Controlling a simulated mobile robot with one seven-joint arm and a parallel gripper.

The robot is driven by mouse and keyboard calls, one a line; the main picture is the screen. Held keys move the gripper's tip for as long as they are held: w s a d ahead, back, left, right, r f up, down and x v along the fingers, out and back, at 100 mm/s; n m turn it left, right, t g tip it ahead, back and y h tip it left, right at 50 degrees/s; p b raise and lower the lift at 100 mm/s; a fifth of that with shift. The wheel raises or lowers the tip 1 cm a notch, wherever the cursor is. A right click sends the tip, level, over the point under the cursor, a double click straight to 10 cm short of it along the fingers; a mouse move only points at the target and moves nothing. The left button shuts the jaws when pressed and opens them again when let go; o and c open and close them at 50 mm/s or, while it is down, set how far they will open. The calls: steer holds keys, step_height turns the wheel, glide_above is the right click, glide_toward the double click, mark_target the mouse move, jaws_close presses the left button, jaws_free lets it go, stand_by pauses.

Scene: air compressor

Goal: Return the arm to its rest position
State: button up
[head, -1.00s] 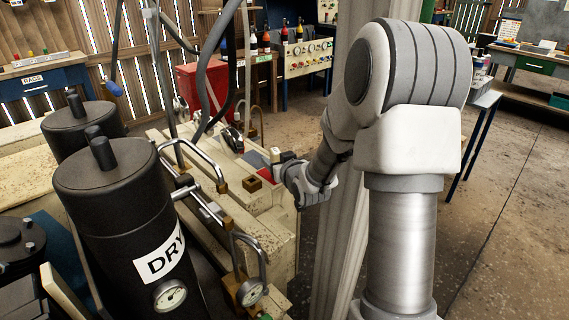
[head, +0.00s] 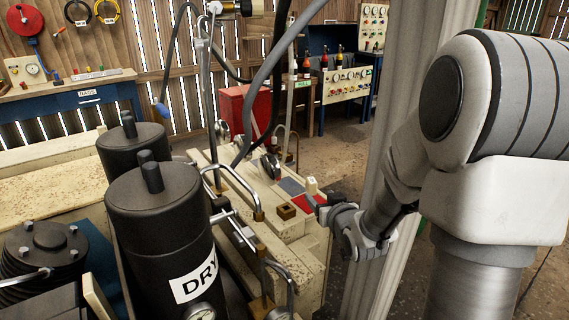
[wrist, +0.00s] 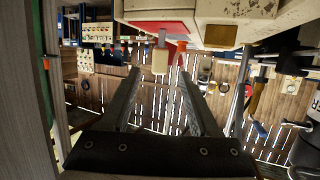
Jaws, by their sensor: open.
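My arm (head: 505,120) stands at the right of the head view, bent down toward the compressor. My gripper (head: 318,208) is beside the near right corner of the cream machine top (head: 245,190), close to a cream knob (head: 312,186) and a red patch (head: 308,203). In the wrist view my gripper (wrist: 158,78) shows two dark fingers spread apart with nothing between them. The cream knob (wrist: 160,62) and red patch (wrist: 160,27) appear beyond the fingertips there. Contact with the knob cannot be told.
Black cylinders, one labelled DRY (head: 160,220), stand at left, with pipes and hoses (head: 265,90) above the machine. A pale post (head: 385,120) rises behind my forearm. A red cabinet (head: 245,110) and blue benches (head: 75,100) stand at the back. Some floor is clear behind the machine.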

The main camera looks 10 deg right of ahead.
steer(key=s+a+r+g, duration=0.3)
steer(key=s, duration=0.7)
steer(key=s+a+r+g+p, duration=0.1)
steer(key=s+a+r+g, duration=0.25)
steer(key=s, duration=0.55)
steer(key=s+a+r+g, duration=0.2)
steer(key=s+r+g, duration=0.15)
steer(key=s, duration=0.65)
step_height(320, 180, up, 16)
steer(key=t+p, duration=0.1)
steer(key=p, duration=1.6)
steer(key=shift+w+r, duration=0.25)
steer(key=shift+w, duration=0.1)
